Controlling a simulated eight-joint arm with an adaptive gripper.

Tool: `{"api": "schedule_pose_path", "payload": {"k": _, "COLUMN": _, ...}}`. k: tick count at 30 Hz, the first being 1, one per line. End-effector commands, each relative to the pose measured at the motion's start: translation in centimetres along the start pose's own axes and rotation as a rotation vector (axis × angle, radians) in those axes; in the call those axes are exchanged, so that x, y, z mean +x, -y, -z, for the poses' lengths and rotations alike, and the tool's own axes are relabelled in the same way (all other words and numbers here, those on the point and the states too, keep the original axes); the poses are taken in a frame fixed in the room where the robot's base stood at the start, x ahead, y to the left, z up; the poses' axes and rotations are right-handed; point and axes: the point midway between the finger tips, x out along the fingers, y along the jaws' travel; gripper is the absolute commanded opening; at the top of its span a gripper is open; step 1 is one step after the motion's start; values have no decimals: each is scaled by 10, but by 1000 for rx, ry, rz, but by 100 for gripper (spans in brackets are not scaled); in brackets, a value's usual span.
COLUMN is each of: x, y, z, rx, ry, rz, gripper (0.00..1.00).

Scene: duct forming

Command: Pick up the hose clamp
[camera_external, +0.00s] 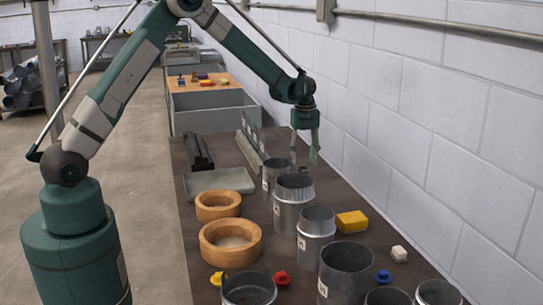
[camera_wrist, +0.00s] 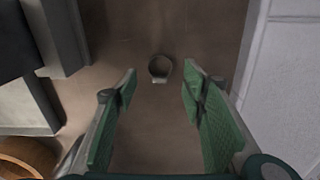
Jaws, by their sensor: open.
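A small dark metal ring, which looks like the hose clamp (camera_wrist: 160,68), lies on the brown bench top in the wrist view. It is centred left to right, just beyond my fingertips. My gripper (camera_wrist: 159,88) is open, its two green-padded fingers apart with nothing between them. In the external view my gripper (camera_external: 306,152) points down over the bench, behind the row of metal ducts.
Metal duct pieces (camera_external: 293,205) stand along the bench near the wall (camera_external: 440,130). Wooden rings (camera_external: 219,205), a grey tray (camera_external: 208,183) and dark metal bars (camera_external: 198,152) lie to the left. A yellow block (camera_external: 352,221) sits right of the ducts. Bare bench surrounds the ring.

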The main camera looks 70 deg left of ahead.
Motion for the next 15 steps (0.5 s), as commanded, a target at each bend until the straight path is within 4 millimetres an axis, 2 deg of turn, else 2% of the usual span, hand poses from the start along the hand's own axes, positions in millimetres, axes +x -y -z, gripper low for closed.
{"api": "schedule_pose_path", "payload": {"k": 9, "x": 34, "y": 0, "z": 0, "rx": 0, "ry": 0, "rz": 0, "gripper": 41}}
{"api": "schedule_pose_path", "payload": {"k": 15, "x": 40, "y": 0, "z": 0, "rx": 0, "ry": 0, "rz": 0, "gripper": 41}}
